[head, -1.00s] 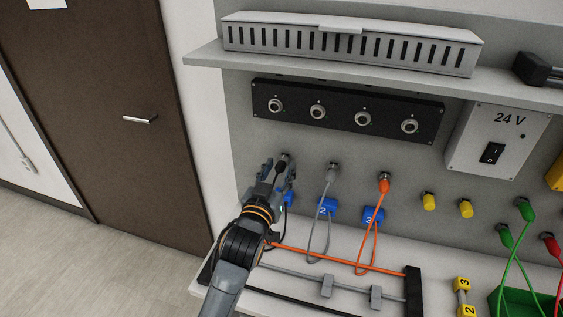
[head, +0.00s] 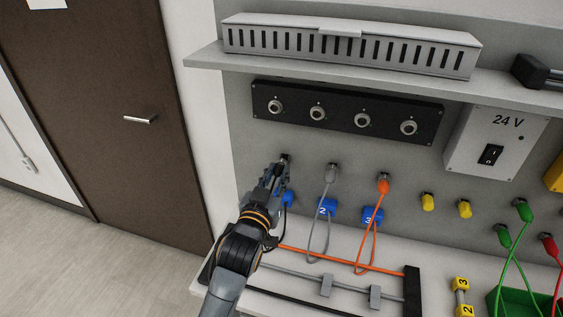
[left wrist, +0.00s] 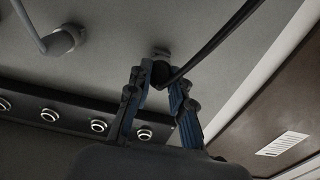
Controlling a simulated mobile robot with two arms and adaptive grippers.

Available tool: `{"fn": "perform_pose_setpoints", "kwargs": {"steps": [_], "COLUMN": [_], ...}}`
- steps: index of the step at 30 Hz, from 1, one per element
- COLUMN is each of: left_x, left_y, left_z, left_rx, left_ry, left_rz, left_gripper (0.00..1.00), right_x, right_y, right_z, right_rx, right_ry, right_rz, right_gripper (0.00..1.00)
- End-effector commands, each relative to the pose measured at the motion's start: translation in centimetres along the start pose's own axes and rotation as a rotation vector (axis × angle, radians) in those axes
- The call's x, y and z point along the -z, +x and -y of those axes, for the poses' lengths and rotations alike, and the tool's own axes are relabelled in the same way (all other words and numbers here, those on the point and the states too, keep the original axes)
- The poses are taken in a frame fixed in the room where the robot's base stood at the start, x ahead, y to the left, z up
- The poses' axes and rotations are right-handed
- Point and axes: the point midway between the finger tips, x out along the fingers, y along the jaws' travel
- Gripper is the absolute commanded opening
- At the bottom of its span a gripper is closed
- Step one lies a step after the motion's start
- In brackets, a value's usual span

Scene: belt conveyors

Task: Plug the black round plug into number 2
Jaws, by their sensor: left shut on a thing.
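The black round plug (left wrist: 161,72) sits at the leftmost wall holder (left wrist: 161,52), its black cable running off to the upper right in the left wrist view. My left gripper (head: 276,172) is shut on this plug, one finger on each side. In the head view the fingers mostly hide the plug. A black strip (head: 340,122) on the wall above carries several round metal sockets; I cannot read numbers on them. A blue tag reading 2 (head: 327,208) is by the grey plug's cable, and one reading 3 (head: 373,215) is by the orange cable. My right gripper is not in view.
The grey plug (head: 332,173) and orange plug (head: 383,186) are in wall holders to the right. A grey slotted duct (head: 350,44) lies on the shelf (head: 205,57) above the sockets. A cable rack (head: 413,290) stands on the bench below. The wall between sockets and plugs is clear.

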Motion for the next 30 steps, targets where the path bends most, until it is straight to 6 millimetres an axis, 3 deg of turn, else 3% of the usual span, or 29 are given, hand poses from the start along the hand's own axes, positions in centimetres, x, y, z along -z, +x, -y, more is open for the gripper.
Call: {"fn": "perform_pose_setpoints", "kwargs": {"steps": [21, 30], "left_x": [0.1, 0.0], "left_y": [-3.5, -3.8], "left_z": [0.0, 0.0], "left_rx": [0.000, 0.000], "left_ry": [0.001, 0.001], "left_rz": [0.000, 0.000], "left_gripper": [0.00, 0.00], "right_x": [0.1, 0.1], "right_y": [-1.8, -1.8], "right_z": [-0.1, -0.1], "right_rx": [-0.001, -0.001], "right_ry": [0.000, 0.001], "right_rz": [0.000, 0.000], "right_gripper": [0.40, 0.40]}}
